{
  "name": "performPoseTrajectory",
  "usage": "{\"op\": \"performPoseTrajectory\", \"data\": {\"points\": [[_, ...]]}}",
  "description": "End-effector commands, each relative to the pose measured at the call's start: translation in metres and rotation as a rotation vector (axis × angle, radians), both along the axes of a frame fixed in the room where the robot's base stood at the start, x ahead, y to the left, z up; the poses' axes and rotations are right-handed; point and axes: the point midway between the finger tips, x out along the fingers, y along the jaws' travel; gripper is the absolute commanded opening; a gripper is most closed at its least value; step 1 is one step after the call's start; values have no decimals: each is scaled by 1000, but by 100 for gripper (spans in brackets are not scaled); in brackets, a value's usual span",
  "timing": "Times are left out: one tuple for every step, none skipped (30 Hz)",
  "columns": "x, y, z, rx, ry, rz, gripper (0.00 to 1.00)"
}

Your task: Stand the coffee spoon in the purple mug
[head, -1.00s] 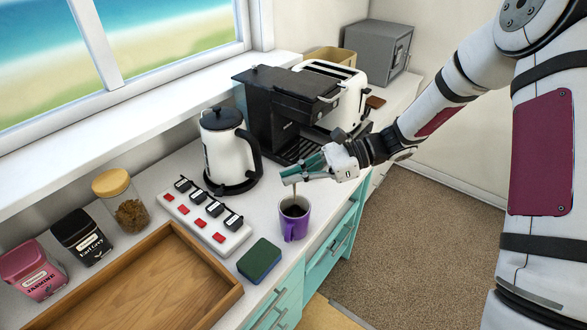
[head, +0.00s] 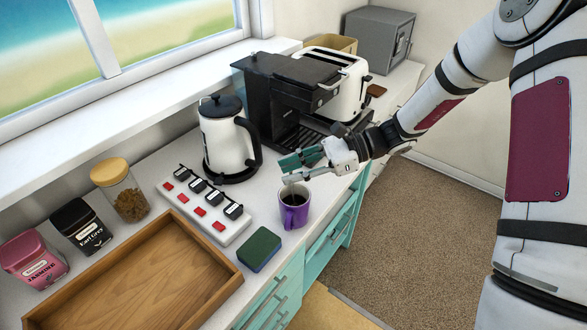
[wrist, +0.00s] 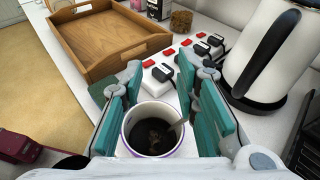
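The purple mug (head: 294,213) stands upright on the white counter near its front edge. It also shows in the wrist view (wrist: 127,147), seen from above, with dark contents. The coffee spoon (wrist: 178,130) is in the mug, its grey handle leaning against the right side of the rim in the wrist view; its lower end is hidden in the dark contents. My gripper (head: 289,169) is just above the mug. In the wrist view its teal-padded fingers (wrist: 160,78) are spread wide apart, with nothing between the pads.
A green sponge (head: 259,249) and a switched power strip (head: 204,212) lie left of the mug. A white kettle (head: 226,147) and a black coffee machine (head: 283,100) stand behind. A wooden tray (head: 135,272) is at the front left. The counter's front edge is close to the mug.

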Motion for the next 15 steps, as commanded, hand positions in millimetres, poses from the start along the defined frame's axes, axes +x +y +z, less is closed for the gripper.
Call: {"op": "performPoseTrajectory", "data": {"points": [[0,0,0,0,0,0,28],[0,0,0,0,0,0,28],[0,-1,0,0,0,0,28],[0,-2,0,0,0,-1,28],[1,-3,1,0,0,-1,28],[1,-6,2,-1,-2,-2,28],[2,-9,2,-1,-2,-2,28],[3,-13,3,-2,-2,-3,28],[4,-18,5,-1,-2,-4,28],[5,-23,7,-1,-1,-4,28],[5,-29,8,-2,-2,-5,28],[6,-37,10,-2,-2,-5,28],[8,-43,12,-1,-3,-5,28],[8,-48,14,-1,-3,-5,28],[9,-57,17,-2,-2,-4,28]]}}
